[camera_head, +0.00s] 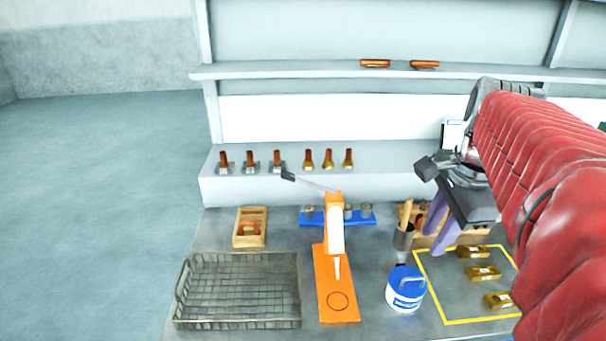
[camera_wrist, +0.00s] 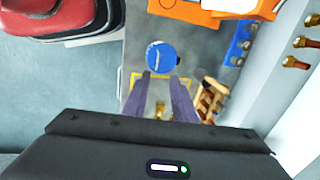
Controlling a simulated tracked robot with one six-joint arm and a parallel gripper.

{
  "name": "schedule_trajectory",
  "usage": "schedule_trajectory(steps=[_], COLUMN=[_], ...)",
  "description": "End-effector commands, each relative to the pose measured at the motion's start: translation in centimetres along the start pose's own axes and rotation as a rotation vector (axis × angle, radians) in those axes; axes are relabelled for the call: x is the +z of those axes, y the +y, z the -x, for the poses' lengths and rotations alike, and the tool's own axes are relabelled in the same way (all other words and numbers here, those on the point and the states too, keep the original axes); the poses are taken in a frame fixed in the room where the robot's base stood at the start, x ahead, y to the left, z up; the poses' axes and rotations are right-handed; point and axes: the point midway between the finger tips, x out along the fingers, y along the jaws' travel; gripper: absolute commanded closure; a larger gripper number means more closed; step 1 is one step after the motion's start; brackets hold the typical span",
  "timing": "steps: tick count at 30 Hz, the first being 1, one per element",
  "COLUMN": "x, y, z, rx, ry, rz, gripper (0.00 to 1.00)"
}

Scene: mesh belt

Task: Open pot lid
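The pot (camera_head: 405,296) is a white cylinder with a blue label, standing on the table right of the orange press. Its blue lid (camera_head: 407,278) is on top. In the wrist view the lid (camera_wrist: 161,57) is seen from above, just beyond the fingertips. My gripper (camera_head: 438,238) has two purple fingers and is raised above the table, up and to the right of the pot. In the wrist view my gripper (camera_wrist: 163,82) has its fingers apart with nothing between them. It is not touching the lid.
An orange press (camera_head: 336,290) stands left of the pot, with a wire basket (camera_head: 238,325) further left. A dark cup with a wooden-handled tool (camera_head: 403,238) stands behind the pot. A yellow-outlined area (camera_head: 450,300) with several brass parts lies to the right.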

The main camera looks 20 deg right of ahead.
Motion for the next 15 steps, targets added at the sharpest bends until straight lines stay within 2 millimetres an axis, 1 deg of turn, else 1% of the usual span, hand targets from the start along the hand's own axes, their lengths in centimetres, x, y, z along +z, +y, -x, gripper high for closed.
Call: schedule_trajectory(steps=[1, 3, 11, 15], x=[-0.52, -0.81, -0.86, -0.85], y=[0.2, 0.35, 0.4, 0.4], z=[0.24, 0.39, 0.37, -0.01], rx=[0.005, 0.009, 0.008, 0.009], ry=[0.006, 0.009, 0.01, 0.01], rz=[-0.023, -0.037, -0.038, -0.037], gripper=[0.75, 0.75, 0.75, 0.75])
